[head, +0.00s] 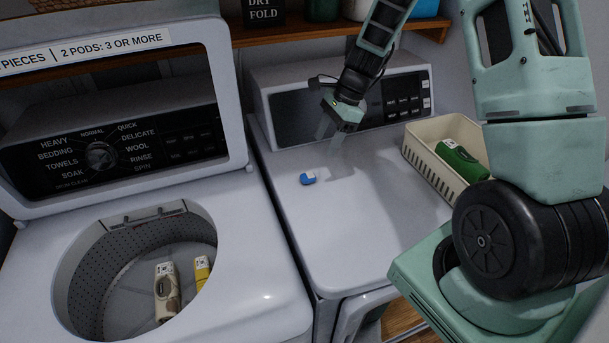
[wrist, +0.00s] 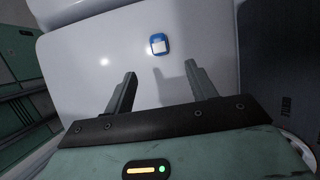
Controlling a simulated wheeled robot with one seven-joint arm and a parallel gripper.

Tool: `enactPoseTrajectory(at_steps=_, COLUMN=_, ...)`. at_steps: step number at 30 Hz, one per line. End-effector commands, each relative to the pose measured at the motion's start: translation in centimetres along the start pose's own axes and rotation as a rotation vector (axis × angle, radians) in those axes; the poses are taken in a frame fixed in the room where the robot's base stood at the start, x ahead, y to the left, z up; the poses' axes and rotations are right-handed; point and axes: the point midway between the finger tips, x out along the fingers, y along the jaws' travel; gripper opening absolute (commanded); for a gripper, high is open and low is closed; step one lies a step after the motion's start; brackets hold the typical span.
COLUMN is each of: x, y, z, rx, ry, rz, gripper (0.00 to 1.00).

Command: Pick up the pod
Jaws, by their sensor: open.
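The pod (head: 308,178) is a small blue and white packet lying on the flat white top of the dryer (head: 375,215), left of its middle. It also shows in the wrist view (wrist: 158,44), beyond the fingertips and roughly between their lines. My gripper (head: 329,132) is open and empty above the dryer top, behind and a little right of the pod, with its fingers pointing down. In the wrist view both fingers (wrist: 160,72) are spread apart. Nothing touches the pod, and it is fully visible.
A cream basket (head: 422,165) holding a green item (head: 462,160) stands at the dryer's right. The washer (head: 250,285) at left has its lid raised; a beige item (head: 166,290) and a yellow item (head: 201,272) lie in its drum. The dryer's control panel (head: 365,105) rises behind my gripper.

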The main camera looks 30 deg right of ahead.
Motion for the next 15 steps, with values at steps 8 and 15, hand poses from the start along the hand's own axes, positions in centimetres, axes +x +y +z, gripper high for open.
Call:
enactPoseTrajectory(at_steps=8, x=4.6, y=0.1, z=0.1, rx=-0.002, ry=-0.001, rz=0.003, gripper=0.56)
enactPoseTrajectory(at_steps=15, x=5.9, y=0.1, z=0.1, rx=-0.001, ry=0.0, rz=0.001, gripper=0.56)
